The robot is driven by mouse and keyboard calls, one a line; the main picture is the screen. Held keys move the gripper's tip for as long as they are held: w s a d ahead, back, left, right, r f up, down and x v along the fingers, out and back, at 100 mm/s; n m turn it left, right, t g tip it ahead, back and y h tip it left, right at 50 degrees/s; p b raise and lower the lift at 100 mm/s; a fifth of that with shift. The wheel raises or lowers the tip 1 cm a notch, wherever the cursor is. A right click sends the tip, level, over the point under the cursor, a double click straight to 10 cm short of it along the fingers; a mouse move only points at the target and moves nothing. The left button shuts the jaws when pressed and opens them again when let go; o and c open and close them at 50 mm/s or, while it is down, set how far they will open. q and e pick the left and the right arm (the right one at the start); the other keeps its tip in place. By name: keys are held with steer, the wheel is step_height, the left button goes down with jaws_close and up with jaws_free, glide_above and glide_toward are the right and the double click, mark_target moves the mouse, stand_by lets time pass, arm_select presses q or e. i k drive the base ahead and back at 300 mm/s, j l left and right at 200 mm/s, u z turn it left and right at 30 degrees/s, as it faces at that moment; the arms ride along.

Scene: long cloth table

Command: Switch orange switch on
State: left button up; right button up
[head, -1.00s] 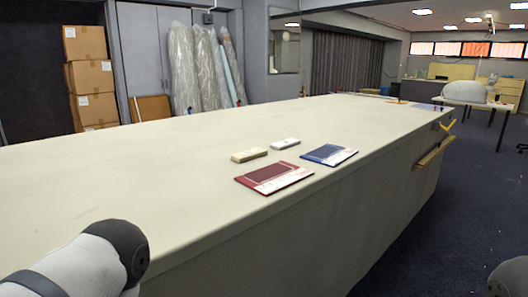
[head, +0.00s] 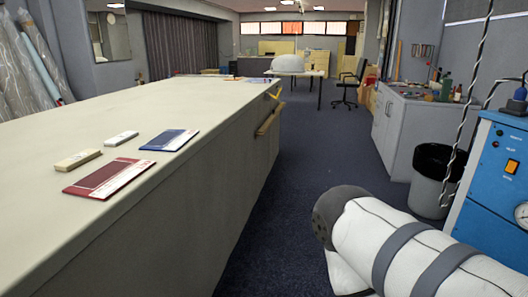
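An orange switch (head: 512,166) sits on the front panel of a blue machine (head: 485,215) at the right edge of the head view. The switch is small, and I cannot tell which way it is set. My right arm reaches in from the lower right, in front of and below the machine, but its gripper is not in view. My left arm and gripper are not in view.
A long cloth-covered table (head: 130,110) fills the left, with a red booklet (head: 108,177), a blue booklet (head: 170,140) and two small blocks on it. A black bin (head: 435,175) stands beside the machine. The carpet (head: 315,140) between is clear.

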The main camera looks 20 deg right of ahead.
mark_target(512, 166)
steer(key=z, duration=2.6)
